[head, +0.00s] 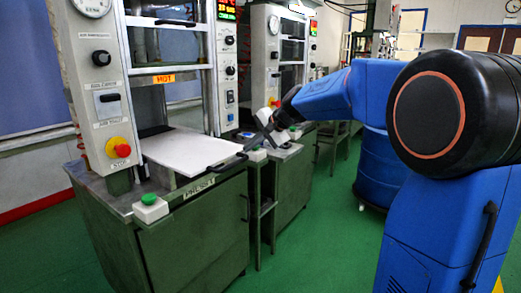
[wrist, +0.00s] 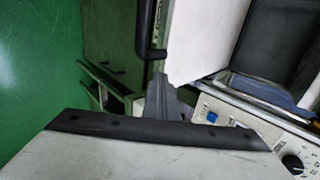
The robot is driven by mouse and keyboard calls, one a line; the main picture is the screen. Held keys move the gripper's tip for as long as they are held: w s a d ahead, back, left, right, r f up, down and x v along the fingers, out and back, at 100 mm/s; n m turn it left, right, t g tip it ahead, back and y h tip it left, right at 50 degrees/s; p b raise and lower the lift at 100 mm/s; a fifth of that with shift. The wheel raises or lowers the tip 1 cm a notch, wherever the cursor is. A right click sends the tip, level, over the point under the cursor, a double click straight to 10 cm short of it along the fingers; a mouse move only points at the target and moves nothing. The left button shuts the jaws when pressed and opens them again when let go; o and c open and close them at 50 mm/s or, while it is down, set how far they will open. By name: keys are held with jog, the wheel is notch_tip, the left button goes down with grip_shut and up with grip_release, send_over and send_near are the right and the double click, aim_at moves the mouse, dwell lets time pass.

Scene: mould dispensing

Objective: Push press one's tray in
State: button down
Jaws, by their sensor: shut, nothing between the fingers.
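Press one's tray (head: 190,151) is a flat white slab in the head view. It sticks out of the press frame over the bench, below the HOT label. A black handle (head: 222,164) runs along its front edge. The wrist view shows the white tray (wrist: 207,38) and the dark handle (wrist: 145,32) too. My gripper (head: 257,141) is shut and empty, at the right end of the handle. In the wrist view its grey fingers (wrist: 160,84) are close to the handle and tray corner. I cannot tell whether they touch.
Press one's green bench (head: 190,235) carries a green button (head: 149,199) at its front and a red stop button (head: 122,150) on the left column. A second press (head: 265,50) stands behind to the right. A blue drum (head: 373,170) is further right. Green floor lies open in front.

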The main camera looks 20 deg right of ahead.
aim_at(211, 140)
jog(key=w+a, duration=0.3)
jog(key=w, duration=0.1)
jog(key=w+a, duration=0.3)
jog(key=w, duration=0.2)
jog(key=w+a, duration=0.4)
jog(key=shift+w, duration=0.4)
jog(key=shift+w+a, duration=0.35)
jog(key=shift+w, duration=0.2)
